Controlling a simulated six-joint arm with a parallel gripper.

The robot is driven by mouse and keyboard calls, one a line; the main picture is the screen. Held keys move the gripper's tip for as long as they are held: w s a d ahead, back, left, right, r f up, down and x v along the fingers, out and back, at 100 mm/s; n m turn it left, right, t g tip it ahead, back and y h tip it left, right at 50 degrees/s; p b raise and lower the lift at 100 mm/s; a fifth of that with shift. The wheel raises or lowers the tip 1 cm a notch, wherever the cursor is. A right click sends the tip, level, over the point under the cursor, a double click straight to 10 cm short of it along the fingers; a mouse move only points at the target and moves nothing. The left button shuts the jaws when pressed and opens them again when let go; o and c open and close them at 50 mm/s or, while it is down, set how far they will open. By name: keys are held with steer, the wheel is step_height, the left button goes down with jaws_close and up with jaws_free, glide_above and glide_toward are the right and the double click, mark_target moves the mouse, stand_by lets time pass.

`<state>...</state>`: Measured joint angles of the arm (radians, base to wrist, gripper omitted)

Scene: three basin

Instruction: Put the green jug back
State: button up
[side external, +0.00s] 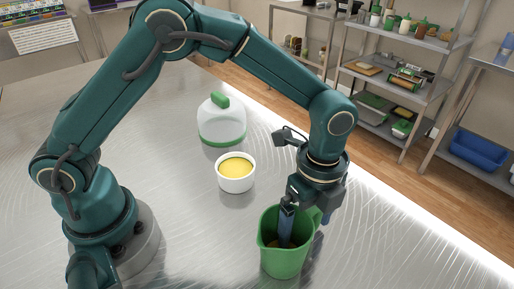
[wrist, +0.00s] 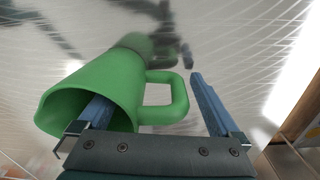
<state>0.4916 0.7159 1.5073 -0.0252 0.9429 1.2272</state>
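The green jug (side external: 283,262) stands upright on the metal table at the lower middle of the side view, with something brownish inside. It also shows in the wrist view (wrist: 115,85), with its mouth towards the camera and its handle on the right. My gripper (side external: 300,212) points down over the jug. In the wrist view my gripper (wrist: 150,95) is open. One blue finger is inside the jug's mouth and the other is outside, beyond the handle. The jug's wall and handle lie between the fingers, with a clear gap at the outer finger. The inner fingertip is hidden.
A white bowl with yellow contents (side external: 236,183) stands behind the jug. Further back is a whitish translucent container with a green top and base (side external: 222,122). The table's edge runs along the right. Shelves with kitchen goods (side external: 410,65) stand beyond the table.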

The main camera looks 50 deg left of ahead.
steer(key=shift+r, duration=0.1)
steer(key=r, duration=1.1)
steer(key=shift+w+r, duration=0.2)
steer(key=shift+r, duration=0.1)
steer(key=s+a+r+n+t, duration=0.35)
steer(key=a+r+n, duration=0.25)
steer(key=a+n, duration=0.3)
steer(key=s+a+f+n+t, duration=0.2)
steer(key=s+a+f+n, duration=0.2)
steer(key=s+a+n, duration=0.2)
steer(key=s+n, duration=0.2)
steer(key=n, duration=0.2)
steer(key=shift+a+n, duration=0.25)
steer(key=shift+n, duration=0.05)
